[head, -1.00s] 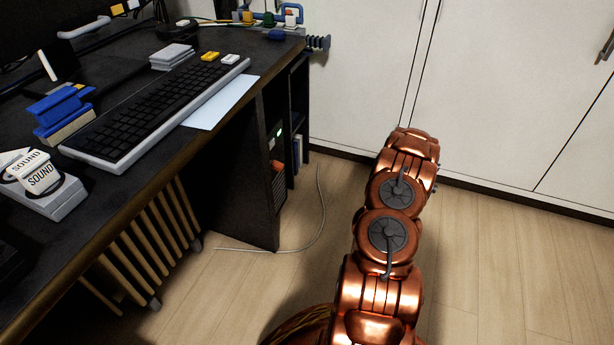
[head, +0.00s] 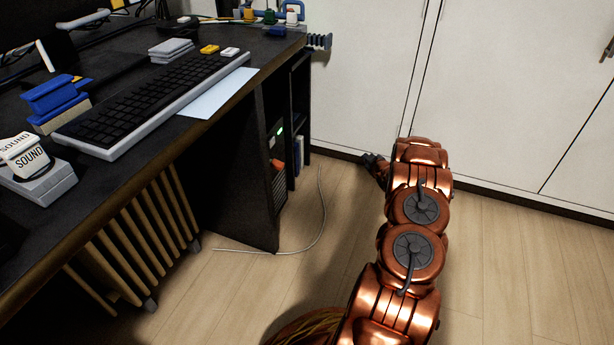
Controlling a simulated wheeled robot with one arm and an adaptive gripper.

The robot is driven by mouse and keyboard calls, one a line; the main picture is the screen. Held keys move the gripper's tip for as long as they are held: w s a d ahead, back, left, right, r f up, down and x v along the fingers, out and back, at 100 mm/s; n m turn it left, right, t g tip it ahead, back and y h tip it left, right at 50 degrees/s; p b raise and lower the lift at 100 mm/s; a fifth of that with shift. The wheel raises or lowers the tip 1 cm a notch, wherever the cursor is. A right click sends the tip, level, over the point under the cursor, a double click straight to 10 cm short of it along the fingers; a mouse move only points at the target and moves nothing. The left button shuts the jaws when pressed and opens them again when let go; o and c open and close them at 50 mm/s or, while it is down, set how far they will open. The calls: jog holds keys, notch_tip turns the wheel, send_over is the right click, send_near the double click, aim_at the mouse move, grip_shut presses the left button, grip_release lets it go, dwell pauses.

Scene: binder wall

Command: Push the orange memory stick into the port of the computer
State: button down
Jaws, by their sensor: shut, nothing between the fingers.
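The computer (head: 279,190) is a dark tower in the desk's side compartment, with a small green light near its top. An orange piece (head: 277,167), which looks like the memory stick, shows at the tower's front, below the light. It is small, and I cannot tell how far it sits in a port. The port itself cannot be made out. My gripper (head: 370,163) shows as a small dark shape at the left of my copper arm's far end. It is shut and empty, to the right of the tower and apart from it.
The black desk (head: 215,125) carries a keyboard (head: 140,105) and other items. A ribbed heater (head: 135,250) stands under it. A thin cable (head: 322,215) lies on the wooden floor in front of the tower. White cabinets (head: 510,90) close off the back. Floor between tower and arm is otherwise clear.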

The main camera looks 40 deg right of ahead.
jog(key=w+a+r+n+t+y+b, duration=0.1)
jog(key=w+a+r+n+t+y, duration=0.1)
jog(key=a+n+y, duration=0.3)
jog(key=w+a+r+n+t+y, duration=0.2)
jog(key=w+a+n, duration=0.1)
jog(key=a, duration=0.4)
jog(key=n+y, duration=0.8)
send_near(283, 166)
jog(key=w, duration=0.1)
jog(key=shift+g, duration=0.4)
jog(key=shift+r+p+x, duration=0.2)
jog(key=shift+p+x, duration=0.2)
jog(key=shift+x, duration=0.7)
jog(key=shift+r+p+x, duration=0.2)
jog(key=shift+p+x, duration=0.15)
jog(key=shift+x, duration=0.7)
jog(key=shift+p+x, duration=0.3)
jog(key=shift+x, duration=0.55)
jog(key=shift+w+a+f, duration=0.1)
jog(key=shift+w+a, duration=0.2)
jog(key=shift+w, duration=0.2)
jog(key=shift+s, duration=0.1)
jog(key=shift+s+d+f+m+b, duration=0.15)
jog(key=shift+s+d+m+b, duration=0.2)
jog(key=shift+b, duration=0.2)
jog(key=shift+b+v, duration=0.45)
jog(key=shift+v, duration=0.45)
jog(key=v, duration=1.2)
